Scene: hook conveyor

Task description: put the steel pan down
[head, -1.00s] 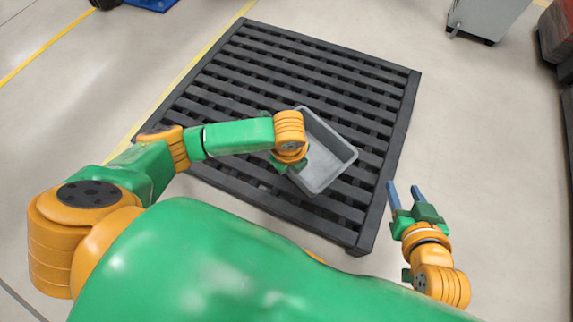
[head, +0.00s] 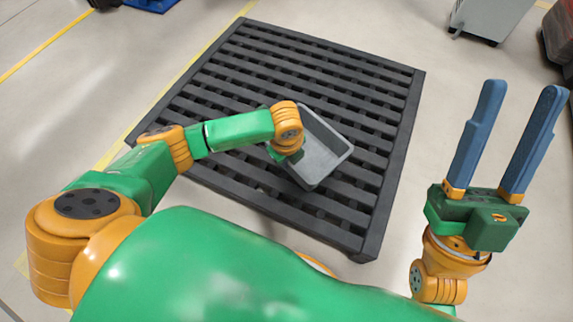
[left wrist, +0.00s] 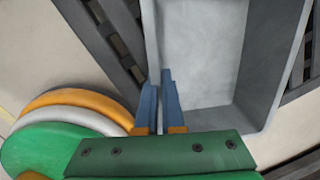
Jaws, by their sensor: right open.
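The steel pan (head: 322,150) is a grey, open, empty rectangular tray over the near right part of the black slatted pallet (head: 260,190). I cannot tell whether its base touches the slats. My left gripper is at the pan's left side; its fingers are hidden behind the wrist in the head view. In the left wrist view the left gripper (left wrist: 160,105) has its blue fingers close together, one on each side of the pan wall (left wrist: 152,35), shut on it. My right gripper (head: 505,140) is open and empty, raised right of the pallet.
Bare floor (head: 400,240) lies right of the pallet. A grey wheeled cabinet (head: 490,18) stands at the upper right, with a dark object at the right edge. A yellow floor line runs along the pallet's left side.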

